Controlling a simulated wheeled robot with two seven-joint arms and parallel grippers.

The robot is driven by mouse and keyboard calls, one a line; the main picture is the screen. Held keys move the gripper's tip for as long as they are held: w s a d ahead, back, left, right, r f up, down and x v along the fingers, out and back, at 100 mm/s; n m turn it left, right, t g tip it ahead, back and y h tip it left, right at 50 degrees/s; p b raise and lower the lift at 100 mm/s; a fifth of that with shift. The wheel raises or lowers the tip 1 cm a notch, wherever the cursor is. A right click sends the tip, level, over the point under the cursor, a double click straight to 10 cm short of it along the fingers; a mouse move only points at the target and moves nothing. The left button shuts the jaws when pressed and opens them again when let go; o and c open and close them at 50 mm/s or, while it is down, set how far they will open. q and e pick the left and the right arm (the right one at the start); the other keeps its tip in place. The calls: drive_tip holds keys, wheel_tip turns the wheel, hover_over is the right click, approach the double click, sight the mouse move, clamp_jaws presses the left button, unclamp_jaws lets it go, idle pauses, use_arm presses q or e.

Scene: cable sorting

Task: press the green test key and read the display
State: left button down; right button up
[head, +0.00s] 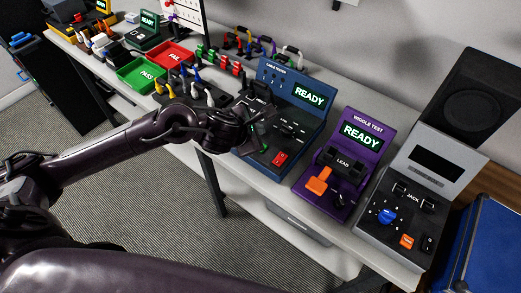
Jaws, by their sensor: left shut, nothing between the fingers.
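A blue tester (313,116) stands on the bench, and its display (309,96) reads READY in green. Whether the fingertips touch the panel is unclear. My right gripper is not in view.
To the right stand a purple tester (375,153), its screen also reading READY, and a grey jack unit (436,164) with a dark screen. Green PASS (140,75) and red FAIL (171,56) trays lie at the back left. Coloured cables stand between.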

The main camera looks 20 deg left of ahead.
use_arm(q)
wheel_tip(320, 180, down, 4)
drive_tip(key=b, duration=0.3)
drive_tip(key=shift+f, duration=0.1)
idle(1.6)
drive_tip(key=shift+f+b, duration=0.35)
drive_tip(key=shift+b, duration=0.35)
drive_tip(key=shift+f+b, duration=0.4)
drive_tip(key=shift+b, duration=0.15)
idle(0.5)
drive_tip(key=shift+r, duration=0.1)
drive_tip(key=shift+r+p, duration=0.6)
drive_tip(key=shift+r, duration=0.1)
drive_tip(key=shift+r, duration=0.1)
